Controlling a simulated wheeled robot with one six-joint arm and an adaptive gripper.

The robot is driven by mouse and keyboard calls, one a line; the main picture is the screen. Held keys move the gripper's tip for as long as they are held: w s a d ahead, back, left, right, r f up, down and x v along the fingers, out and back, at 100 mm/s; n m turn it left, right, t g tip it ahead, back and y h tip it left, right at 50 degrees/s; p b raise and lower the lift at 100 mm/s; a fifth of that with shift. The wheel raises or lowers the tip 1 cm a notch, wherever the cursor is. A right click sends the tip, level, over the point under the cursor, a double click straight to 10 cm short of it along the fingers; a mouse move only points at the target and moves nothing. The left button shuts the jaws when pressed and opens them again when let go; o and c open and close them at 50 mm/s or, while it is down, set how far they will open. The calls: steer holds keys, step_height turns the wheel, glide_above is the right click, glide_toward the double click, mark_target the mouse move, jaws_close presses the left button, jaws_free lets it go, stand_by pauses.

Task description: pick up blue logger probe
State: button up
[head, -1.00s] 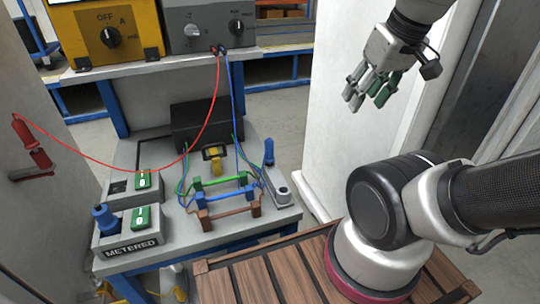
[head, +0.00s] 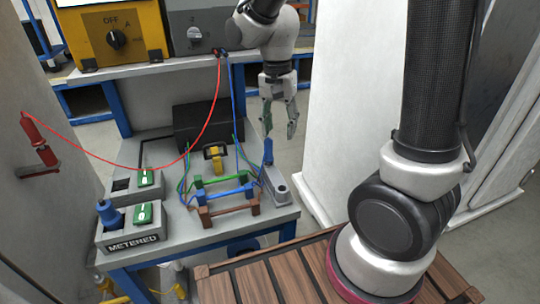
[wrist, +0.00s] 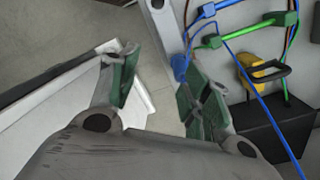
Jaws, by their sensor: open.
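The blue logger probe (head: 268,151) stands upright in a grey holder (head: 279,189) at the right edge of the bench. My gripper (head: 279,130) hangs just above it, fingers pointing down, open and empty. In the wrist view the probe (wrist: 179,68) shows close beside the right finger of my gripper (wrist: 157,78), partly hidden by that finger. I cannot tell whether the finger touches it. The gap between the fingers shows mostly floor.
Green, blue and brown jumper bars (head: 225,194) with loose wires lie left of the holder. A black box (head: 194,126) stands behind. A METERED box (head: 134,243) holds another blue plug (head: 109,214). Red and blue leads hang from the grey meter (head: 196,30). A white cabinet (head: 345,110) stands right.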

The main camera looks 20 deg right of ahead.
mark_target(268, 139)
steer(key=w+m, duration=0.1)
steer(key=m, duration=0.1)
steer(key=w+a+m, duration=0.1)
steer(key=m, duration=0.3)
steer(key=shift+w+a+t, duration=0.15)
steer(key=shift+w+t, duration=0.25)
steer(key=shift+w+a+r+m, duration=0.1)
steer(key=shift+w+m, duration=0.1)
steer(key=shift+m, duration=1.8)
steer(key=f, duration=0.7)
steer(key=shift+s+a+f, duration=0.15)
steer(key=shift+a+f, duration=0.1)
steer(key=shift+f, duration=0.15)
jaws_close()
